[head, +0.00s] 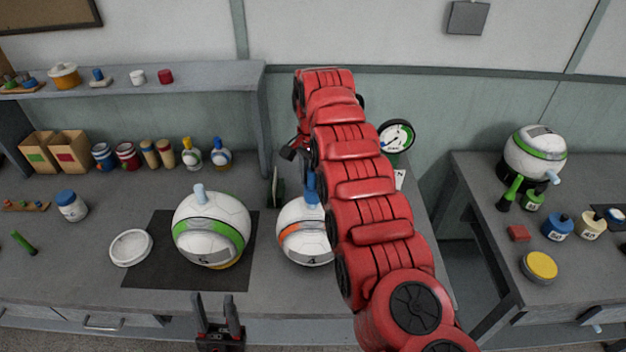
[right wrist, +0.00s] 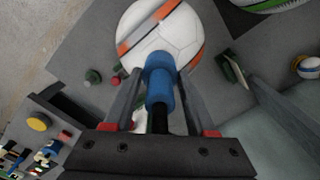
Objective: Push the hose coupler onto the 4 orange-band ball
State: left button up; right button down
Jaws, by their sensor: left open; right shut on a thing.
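The white ball with the orange band (head: 297,240), marked 4, sits on the bench; my right arm covers its right part in the head view. It also shows in the right wrist view (right wrist: 180,38). My right gripper (right wrist: 159,72) is shut on the blue hose coupler (right wrist: 160,88). My left gripper (head: 214,298) is open and empty, at the bench's front edge.
A green-band ball (head: 211,228) with a pale blue stem sits on a dark mat (head: 150,275) beside a white ring (head: 130,248). A round gauge (head: 396,135) stands behind my right arm. Another green-band ball (head: 535,150) and several bottles are on the right bench.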

jog(key=shift+f+b, duration=0.45)
jog(key=shift+f, duration=0.15)
jog(key=shift+c, duration=0.7)
grip_release()
jog(key=shift+r, duration=0.2)
jog(key=shift+w+r, duration=0.1)
jog(key=shift+r, duration=0.15)
notch_tip(320, 180, up, 2)
jog(key=shift+d+r, duration=0.1)
jog(key=shift+d, duration=0.05)
notch_tip(320, 180, up, 14)
jog(key=p, duration=1.4)
jog(key=shift+r, duration=0.25)
jog(key=shift+f, duration=0.1)
